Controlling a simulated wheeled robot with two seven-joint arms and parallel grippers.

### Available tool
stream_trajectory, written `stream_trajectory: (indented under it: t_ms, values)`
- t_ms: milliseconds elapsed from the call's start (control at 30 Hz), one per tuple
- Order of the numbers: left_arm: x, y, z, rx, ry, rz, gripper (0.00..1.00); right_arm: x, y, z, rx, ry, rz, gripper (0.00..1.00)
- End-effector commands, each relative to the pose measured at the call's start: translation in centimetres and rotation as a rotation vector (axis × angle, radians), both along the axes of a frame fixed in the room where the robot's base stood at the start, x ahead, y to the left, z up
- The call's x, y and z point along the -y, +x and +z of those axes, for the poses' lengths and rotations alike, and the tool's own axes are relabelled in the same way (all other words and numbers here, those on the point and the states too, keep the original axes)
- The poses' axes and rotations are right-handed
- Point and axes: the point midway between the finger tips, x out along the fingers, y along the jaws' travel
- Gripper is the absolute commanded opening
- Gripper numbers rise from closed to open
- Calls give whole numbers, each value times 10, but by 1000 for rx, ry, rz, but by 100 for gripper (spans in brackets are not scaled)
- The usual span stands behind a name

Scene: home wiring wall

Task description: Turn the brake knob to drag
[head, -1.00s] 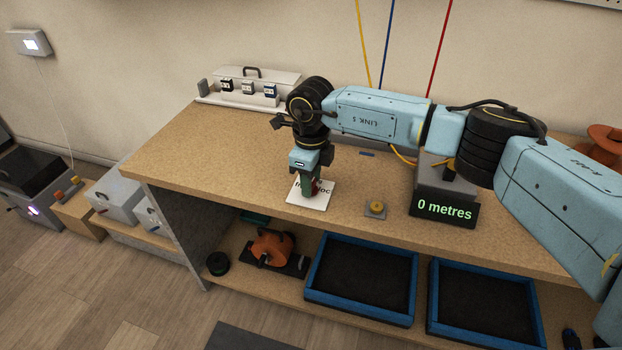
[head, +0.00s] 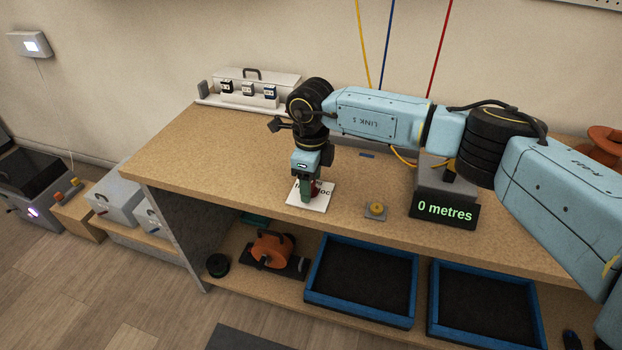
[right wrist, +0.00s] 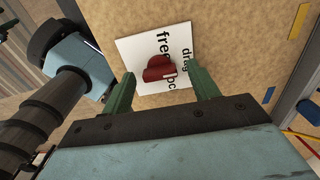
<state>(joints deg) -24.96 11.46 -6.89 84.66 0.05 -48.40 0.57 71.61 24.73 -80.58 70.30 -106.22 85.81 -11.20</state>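The brake knob is a small red knob (right wrist: 158,68) on a white plate (right wrist: 133,53) lettered "free", "drag" and a partly hidden word that shows "oc". I cannot tell which word the knob points at. In the head view the plate (head: 324,200) lies on the bench top, partly covered by my right gripper. My right gripper (head: 307,202) points down over it. In the right wrist view its two green fingers (right wrist: 163,78) are spread apart, one to each side of the knob, with gaps to it. My left gripper is in neither current view.
A yellow button on a small grey base (head: 376,210) sits right of the plate. A display (head: 444,211) reads "0 metres". A grey rack with several small blocks (head: 248,95) stands at the back. Blue-rimmed trays (head: 360,310) are on the lower shelf. The bench's left part is clear.

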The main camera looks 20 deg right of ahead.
Motion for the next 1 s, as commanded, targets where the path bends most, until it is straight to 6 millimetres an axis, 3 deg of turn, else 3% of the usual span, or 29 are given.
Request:
stream_trajectory:
  t_ms: [200,333,800,1000]
  values:
    - [0,0,0,0,0,0,36,0,0,1,0,0,0,60]
    - [-1,-1,0,4,0,-2,36,0,1,13,2,1,-1,60]
    - [-7,-42,-37,-39,1,-18,36,0,0,110,3,1,0,60]
    - [-8,-50,-43,-44,1,-20,36,0,0,131,0,0,-1,60]
